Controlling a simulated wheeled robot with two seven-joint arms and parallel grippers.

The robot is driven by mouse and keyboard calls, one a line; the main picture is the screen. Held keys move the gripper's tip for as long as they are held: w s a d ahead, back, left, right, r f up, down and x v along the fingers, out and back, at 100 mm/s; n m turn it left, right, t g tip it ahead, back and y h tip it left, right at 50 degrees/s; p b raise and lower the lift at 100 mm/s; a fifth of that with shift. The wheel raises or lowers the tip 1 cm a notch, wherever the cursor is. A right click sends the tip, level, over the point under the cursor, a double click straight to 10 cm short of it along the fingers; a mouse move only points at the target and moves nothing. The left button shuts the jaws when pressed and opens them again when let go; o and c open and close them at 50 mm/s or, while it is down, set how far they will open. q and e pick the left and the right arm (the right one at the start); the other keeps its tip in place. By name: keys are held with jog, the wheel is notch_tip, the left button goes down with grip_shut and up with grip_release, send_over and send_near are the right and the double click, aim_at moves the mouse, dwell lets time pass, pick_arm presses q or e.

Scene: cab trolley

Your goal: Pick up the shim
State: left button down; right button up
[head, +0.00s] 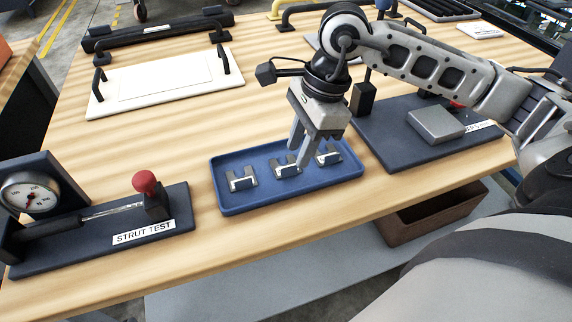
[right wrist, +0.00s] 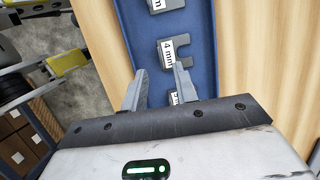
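Three grey metal, U-shaped shims lie in a row in a blue tray (head: 227,206): a left one (head: 242,181), a middle one (head: 284,170) and a right one (head: 329,155). In the right wrist view the middle shim (right wrist: 175,50) bears a "4 mm" label; another shim (right wrist: 162,5) is cut off at the top edge, and a third (right wrist: 174,98) is mostly hidden by my gripper. My right gripper (head: 303,152) is open and empty, pointing down over the tray near the middle and right shims. Its fingers (right wrist: 161,72) stand apart. My left gripper is not in view.
A strut test stand (head: 100,225) with a gauge and red knob is left of the tray. A dark plate (head: 385,135) with a grey block (head: 436,125) is to its right. A white board (head: 160,82) with black handles lies behind. The wooden front edge is clear.

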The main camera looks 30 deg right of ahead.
aim_at(289, 166)
jog(key=x, duration=0.4)
jog(key=shift+w+a, duration=0.15)
jog(key=shift+a, duration=0.05)
grip_shut()
jog(key=shift+r, duration=0.1)
jog(key=shift+r, duration=0.1)
